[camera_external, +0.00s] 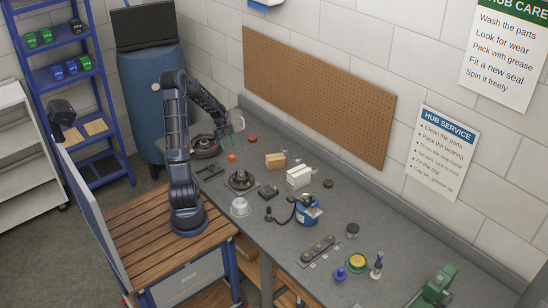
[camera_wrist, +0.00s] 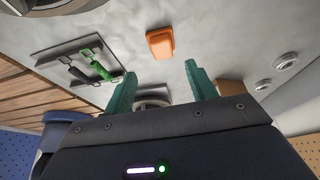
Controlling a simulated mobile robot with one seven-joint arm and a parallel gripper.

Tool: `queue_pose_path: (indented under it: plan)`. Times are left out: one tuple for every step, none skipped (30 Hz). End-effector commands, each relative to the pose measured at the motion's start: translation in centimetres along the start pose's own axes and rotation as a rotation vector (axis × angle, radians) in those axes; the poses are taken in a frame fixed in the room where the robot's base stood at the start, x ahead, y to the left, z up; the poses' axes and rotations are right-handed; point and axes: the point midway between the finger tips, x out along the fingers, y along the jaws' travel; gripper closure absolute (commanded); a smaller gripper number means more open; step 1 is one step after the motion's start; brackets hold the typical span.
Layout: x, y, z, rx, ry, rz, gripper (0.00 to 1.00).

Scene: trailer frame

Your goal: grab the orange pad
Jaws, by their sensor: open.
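The orange pad (camera_external: 231,157) lies on the grey bench, in front of the round metal part at the bench's far end. In the wrist view the orange pad (camera_wrist: 160,43) is a small block with rounded corners, fully in sight. My gripper (camera_external: 236,127) is raised above that end of the bench. In the wrist view my gripper (camera_wrist: 160,68) has its two teal fingers wide apart with nothing between them. The pad appears beyond the fingertips, roughly centred between them and apart from both.
A dark tray (camera_wrist: 76,60) with green and black tools lies left of the pad. A round metal part (camera_external: 205,146), a hub (camera_external: 241,180), a tan box (camera_external: 275,160) and a red item (camera_external: 253,139) stand around it. A pegboard wall (camera_external: 315,90) rises behind the bench.

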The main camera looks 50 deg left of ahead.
Motion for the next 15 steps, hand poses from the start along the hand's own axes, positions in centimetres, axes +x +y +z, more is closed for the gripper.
queue_pose_path:
  plan:
    - [0.7, 0.0, 0.0, 0.0, 0.001, 0.001, 0.44]
    - [1.1, 0.0, 0.0, 0.0, 0.001, 0.001, 0.44]
    - [1.4, 0.0, 0.0, -0.001, 0.001, 0.001, 0.44]
    - [1.6, 0.0, 0.0, -0.001, 0.0, 0.001, 0.44]
    - [1.8, 0.0, 0.0, -0.001, 0.0, 0.0, 0.44]
    - [1.9, 0.0, 0.0, -0.002, -0.001, 0.0, 0.44]
    - [2.0, 0.0, 0.0, -0.002, -0.001, 0.0, 0.44]
    - [2.1, 0.0, 0.0, -0.002, -0.001, 0.0, 0.44]
    - [2.3, 0.0, 0.0, -0.002, -0.001, 0.0, 0.44]
    - [2.4, 0.0, 0.1, -0.002, 0.0, 0.0, 0.44]
    - [2.6, -0.1, 0.1, -0.002, 0.0, 0.001, 0.44]
    - [3.0, -0.1, 0.1, -0.002, 0.001, 0.002, 0.44]
    - [3.3, -0.1, 0.1, -0.002, 0.001, 0.002, 0.44]
    - [3.6, -0.2, 0.1, -0.001, 0.001, 0.002, 0.44]
    - [4.2, -0.3, 0.1, -0.001, 0.0, 0.002, 0.44]
